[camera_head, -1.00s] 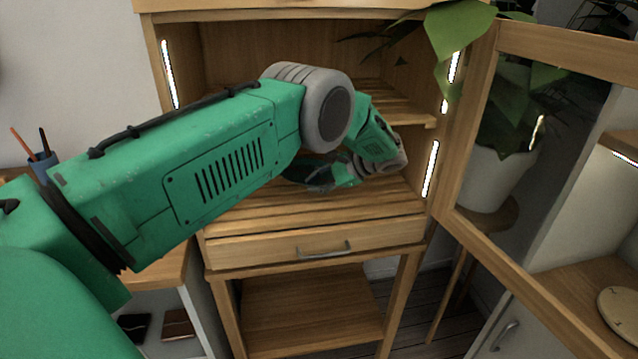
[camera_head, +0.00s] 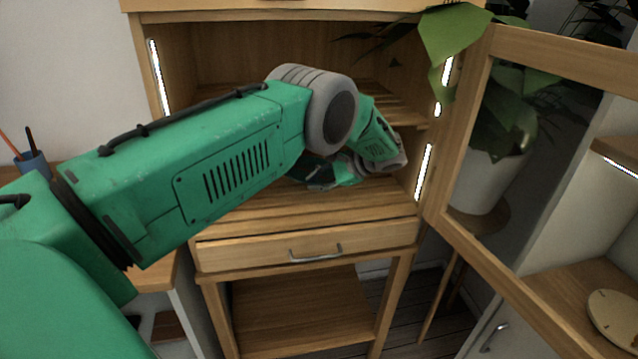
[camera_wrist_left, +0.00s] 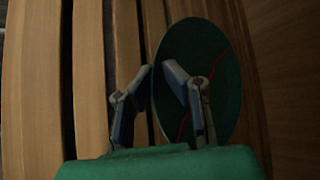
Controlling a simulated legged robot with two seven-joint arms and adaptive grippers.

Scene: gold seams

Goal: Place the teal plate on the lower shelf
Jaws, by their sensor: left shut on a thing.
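The teal plate (camera_wrist_left: 212,62) shows in the left wrist view as a dark round disc with thin red seams. My left gripper (camera_wrist_left: 158,72) is shut on its near edge, one finger on each side. The plate is beside the wooden slats of the lower shelf (camera_wrist_left: 92,70); I cannot tell whether it touches them. In the head view my left arm reaches into the open cabinet over the lower shelf (camera_head: 262,214). There the elbow and forearm hide most of the gripper and plate. My right gripper is not in view.
The upper shelf (camera_head: 408,112) is above my forearm. A glass door (camera_head: 520,272) stands open at the right, with a potted plant (camera_head: 488,180) behind it. Leaves (camera_head: 447,42) hang by the cabinet's upper right. A drawer (camera_head: 310,248) is below the lower shelf.

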